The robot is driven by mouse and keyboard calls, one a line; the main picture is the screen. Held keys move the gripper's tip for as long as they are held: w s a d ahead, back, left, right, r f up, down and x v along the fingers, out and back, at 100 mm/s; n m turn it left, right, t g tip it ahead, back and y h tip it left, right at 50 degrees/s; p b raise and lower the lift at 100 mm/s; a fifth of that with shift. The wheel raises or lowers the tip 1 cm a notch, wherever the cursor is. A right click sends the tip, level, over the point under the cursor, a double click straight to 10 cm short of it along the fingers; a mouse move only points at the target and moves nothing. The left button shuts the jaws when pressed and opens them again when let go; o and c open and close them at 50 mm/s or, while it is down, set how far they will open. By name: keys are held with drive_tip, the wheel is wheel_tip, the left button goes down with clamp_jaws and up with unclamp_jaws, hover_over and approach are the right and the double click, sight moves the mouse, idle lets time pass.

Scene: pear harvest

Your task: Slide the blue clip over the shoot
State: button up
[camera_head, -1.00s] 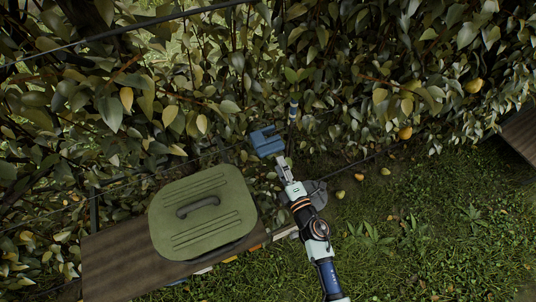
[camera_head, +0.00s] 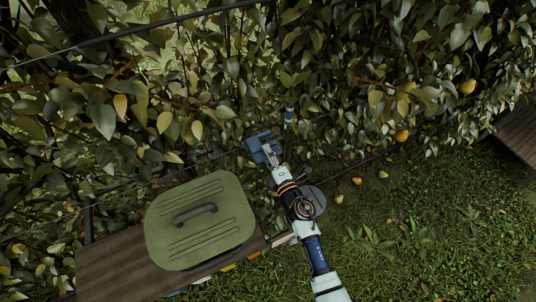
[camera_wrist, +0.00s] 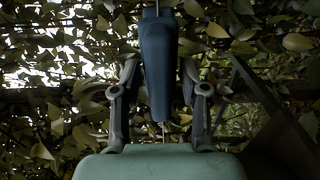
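The blue clip (camera_head: 257,145) is at the end of my arm in front of the foliage. In the wrist view the clip (camera_wrist: 157,62) is a long dark-blue block between the two grey fingers of my gripper (camera_wrist: 160,78). My gripper (camera_head: 269,154) seems shut on it. A thin upright shoot with a blue and white band (camera_head: 289,112) stands just right of and above the clip in the head view, apart from it. In the wrist view a thin pale strand shows above and below the clip; I cannot tell whether it is the shoot.
A green lidded box (camera_head: 200,222) with a dark handle sits on a wooden board (camera_head: 110,268) at lower left. Dense leaves fill the back, with yellow pears (camera_head: 401,135) at right. Fallen pears lie on the grass (camera_head: 430,210). Thin wires cross the foliage.

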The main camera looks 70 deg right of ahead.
clamp_jaws()
drive_tip(key=s+d+p, duration=0.2)
drive_tip(key=s+d, duration=0.3)
drive_tip(key=shift+d, duration=0.35)
drive_tip(key=shift+s, duration=0.15)
drive_tip(key=shift+o, duration=1.1)
unclamp_jaws()
drive_tip(key=shift+d, duration=0.1)
drive_tip(key=shift+s, duration=0.1)
